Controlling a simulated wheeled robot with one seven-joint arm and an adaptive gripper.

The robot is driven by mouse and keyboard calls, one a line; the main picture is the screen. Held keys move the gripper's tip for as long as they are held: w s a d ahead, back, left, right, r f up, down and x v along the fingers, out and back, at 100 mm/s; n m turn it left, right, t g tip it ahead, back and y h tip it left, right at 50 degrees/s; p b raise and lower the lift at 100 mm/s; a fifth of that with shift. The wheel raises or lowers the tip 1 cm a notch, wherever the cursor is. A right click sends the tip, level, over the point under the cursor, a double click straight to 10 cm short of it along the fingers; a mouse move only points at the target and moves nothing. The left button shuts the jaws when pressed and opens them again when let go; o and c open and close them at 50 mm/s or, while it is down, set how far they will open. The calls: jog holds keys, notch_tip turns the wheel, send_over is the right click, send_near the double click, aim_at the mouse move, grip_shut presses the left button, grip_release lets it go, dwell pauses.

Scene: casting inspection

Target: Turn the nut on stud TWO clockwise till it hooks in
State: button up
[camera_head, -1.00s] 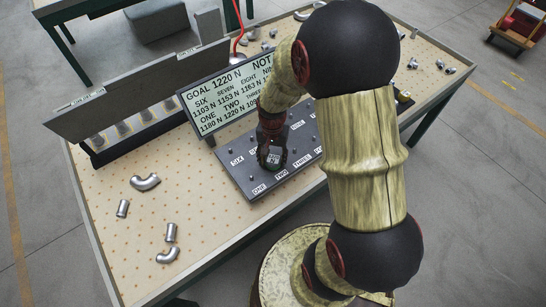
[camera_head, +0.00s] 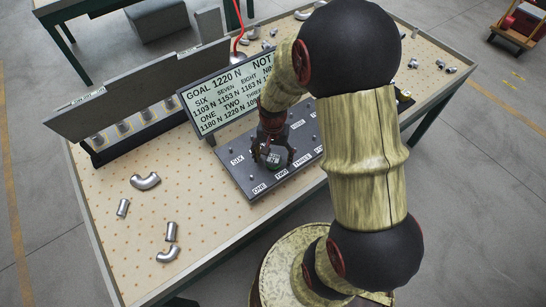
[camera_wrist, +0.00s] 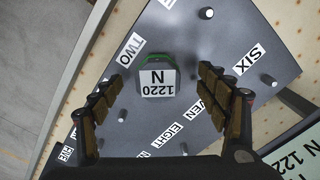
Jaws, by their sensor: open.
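In the wrist view a nut (camera_wrist: 158,82) with a flat top reading "1220 N" and a green edge stands on the grey stud plate (camera_wrist: 235,40), beside the TWO label (camera_wrist: 130,50). My gripper (camera_wrist: 162,78) is open above the plate, one finger on each side of the nut, with visible gaps between. In the head view my gripper (camera_head: 273,157) is over the left half of the plate and partly covers the nut. The display board (camera_head: 222,96) shows GOAL 1220 N and 1220 N under TWO; my arm hides its right side.
Small studs and labels SIX (camera_wrist: 251,60) and EIGHT (camera_wrist: 169,138) lie around the nut. Metal pipe elbows (camera_head: 145,182) lie on the pegboard table (camera_head: 105,245) at left. A dark rack (camera_head: 122,135) stands behind them.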

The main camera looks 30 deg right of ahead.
jog(key=shift+r+p, duration=2.7)
jog(key=shift+r, duration=0.85)
jog(key=shift+s+a+f+n, duration=0.1)
jog(key=shift+s+n, duration=0.3)
jog(key=shift+n, duration=0.1)
jog(key=s+g, duration=0.1)
jog(key=s, duration=0.1)
notch_tip(320, 180, up, 24)
jog(key=n+t+b, duration=0.5)
jog(key=n+t, duration=0.2)
jog(key=n, duration=0.2)
send_over(274, 159)
jog(key=s+a, duration=1.2)
jog(key=shift+f, duration=0.15)
jog(key=shift+c, duration=0.5)
